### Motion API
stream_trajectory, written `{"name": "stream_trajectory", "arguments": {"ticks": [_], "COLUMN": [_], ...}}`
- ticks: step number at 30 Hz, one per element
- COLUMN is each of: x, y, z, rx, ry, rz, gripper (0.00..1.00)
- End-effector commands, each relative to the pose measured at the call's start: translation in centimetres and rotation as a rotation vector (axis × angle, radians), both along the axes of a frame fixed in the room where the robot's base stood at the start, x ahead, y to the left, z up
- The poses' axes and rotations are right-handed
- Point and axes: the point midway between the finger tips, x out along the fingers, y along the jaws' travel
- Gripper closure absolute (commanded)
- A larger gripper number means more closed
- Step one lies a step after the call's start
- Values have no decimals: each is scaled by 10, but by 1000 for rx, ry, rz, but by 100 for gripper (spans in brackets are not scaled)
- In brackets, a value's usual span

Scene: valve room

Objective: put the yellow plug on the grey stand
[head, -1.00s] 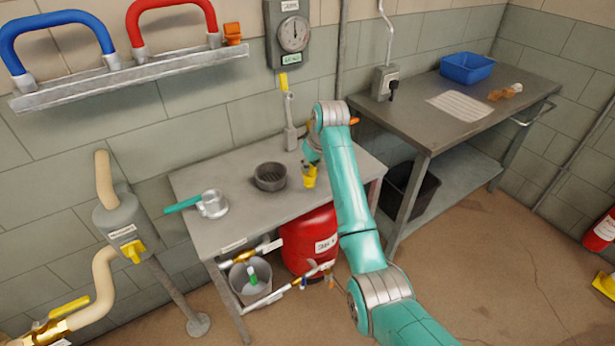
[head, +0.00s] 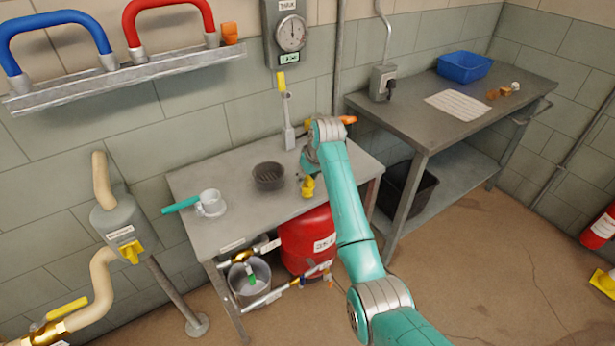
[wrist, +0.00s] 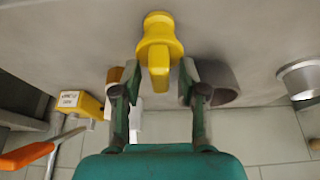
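The yellow plug (head: 307,187) is upright on the metal bench, near its front right part. In the wrist view the plug (wrist: 160,45) lies ahead of my gripper (wrist: 157,76), its narrow handle between the two fingertips. The fingers are apart, with gaps beside the handle. A dark grey, round, open-topped piece (head: 268,175), which looks like the grey stand, is on the bench left of the plug. It also shows partly behind one finger in the wrist view (wrist: 220,80). My arm hides most of my gripper in the head view.
A pale metal cup-like piece with a teal handle (head: 210,203) is at the bench's left. An upright grey post (head: 288,120) with a yellow top and an orange handle (head: 348,120) are behind the plug. A second bench (head: 440,125) is at right.

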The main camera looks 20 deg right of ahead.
Motion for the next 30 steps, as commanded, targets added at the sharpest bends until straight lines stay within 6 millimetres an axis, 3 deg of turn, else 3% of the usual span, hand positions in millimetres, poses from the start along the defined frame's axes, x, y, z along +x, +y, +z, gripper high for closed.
{"name": "stream_trajectory", "arguments": {"ticks": [8, 21, 30], "x": [-2, -33, -43], "y": [-1, -11, -14], "z": [12, 87, 113], "rx": [0, 0, 0], "ry": [-3, -3, 0], "rz": [0, 0, 0], "gripper": [57, 57, 57]}}
